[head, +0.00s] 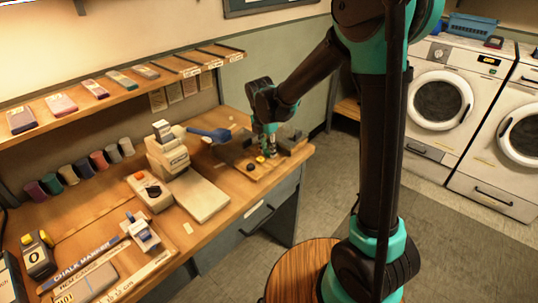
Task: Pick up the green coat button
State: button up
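My gripper (268,148) points down over the far right end of the wooden counter (100,203), in the head view. Its fingers are small and dark here, and I cannot tell whether they are open or shut. A small yellow round piece (260,159) and a small dark piece (250,167) lie on the counter just left of and in front of the fingertips. I cannot make out a green coat button; the fingers may hide it. Teal patches show on the gripper itself.
Left of my gripper stand a blue-handled tool (210,134), a cream machine (167,153) and a flat pale plate (200,195). Thread spools (68,175) line the wall under a shelf (110,88). Washing machines (440,100) stand at right. A round wooden stool top (295,275) is below.

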aim_at(268, 153)
jog(key=shift+c, duration=0.9)
notch_tip(268, 153, up, 20)
grip_shut()
jog(key=shift+s, duration=0.1)
